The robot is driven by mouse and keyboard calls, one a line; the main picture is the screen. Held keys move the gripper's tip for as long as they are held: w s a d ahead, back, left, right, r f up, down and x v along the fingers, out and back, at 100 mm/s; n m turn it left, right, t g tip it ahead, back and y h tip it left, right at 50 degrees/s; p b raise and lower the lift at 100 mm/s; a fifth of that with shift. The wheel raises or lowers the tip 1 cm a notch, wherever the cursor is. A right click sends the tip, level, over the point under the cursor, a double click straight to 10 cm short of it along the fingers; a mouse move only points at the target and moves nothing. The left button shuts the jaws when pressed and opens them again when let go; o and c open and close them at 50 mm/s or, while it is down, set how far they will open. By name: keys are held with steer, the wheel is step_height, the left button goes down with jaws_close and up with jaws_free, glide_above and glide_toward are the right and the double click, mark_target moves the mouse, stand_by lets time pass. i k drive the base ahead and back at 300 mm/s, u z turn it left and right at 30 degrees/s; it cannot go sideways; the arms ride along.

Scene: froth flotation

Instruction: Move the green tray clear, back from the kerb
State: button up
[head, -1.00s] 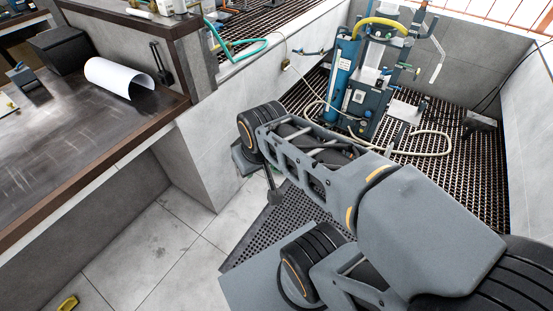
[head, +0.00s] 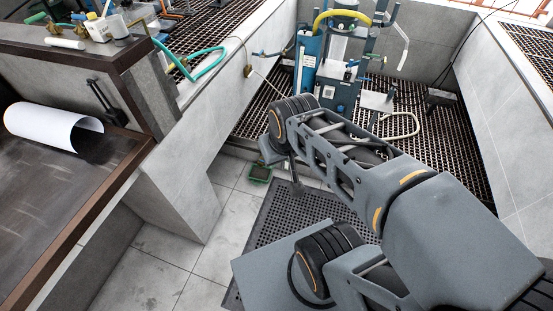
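The green tray (head: 260,173) is a small, dark-centred tray with a green rim. It lies on the floor in the middle of the head view, by the foot of the grated bay and beside the black perforated mat. My gripper (head: 296,187) hangs below the end of my arm, just right of the tray in the picture. It appears apart from the tray, but its height above the floor is unclear. Its fingers are small and partly hidden, so I cannot tell whether they are open or shut.
The perforated mat (head: 262,228) lies under my arm. A grey wall (head: 225,80) and a bench (head: 70,200) with a paper roll (head: 50,126) stand at left. A blue flotation machine (head: 338,85) with hoses stands on the grating behind. Tiled floor (head: 205,225) is clear at front left.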

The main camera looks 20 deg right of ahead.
mark_target(262, 175)
steer(key=z, duration=0.4)
steer(key=i, duration=0.75)
steer(key=u, duration=0.45)
steer(key=i, duration=0.75)
steer(key=u, duration=0.6)
